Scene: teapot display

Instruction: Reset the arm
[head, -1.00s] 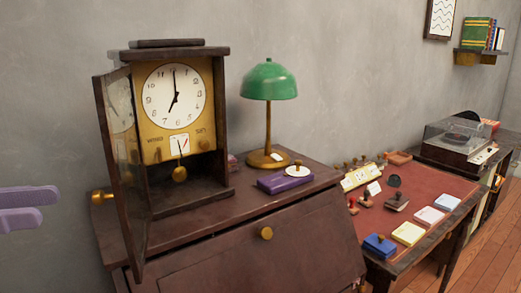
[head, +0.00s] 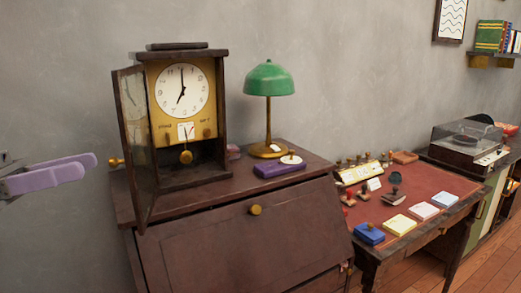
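My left gripper (head: 90,166) comes in from the left edge in the head view. Its two purple fingers point right, with their tips a little apart and nothing between them. It is in front of the grey wall, left of the wooden clock (head: 218,110) and apart from it. The clock's glazed door (head: 135,140) stands open toward my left gripper. My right gripper is not in view.
The clock stands on a dark cabinet (head: 230,238) with a green lamp (head: 269,78) and a purple box (head: 278,169). A red-topped desk (head: 425,186) to the right holds stamps and coloured pads. A record player (head: 465,148) is beyond.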

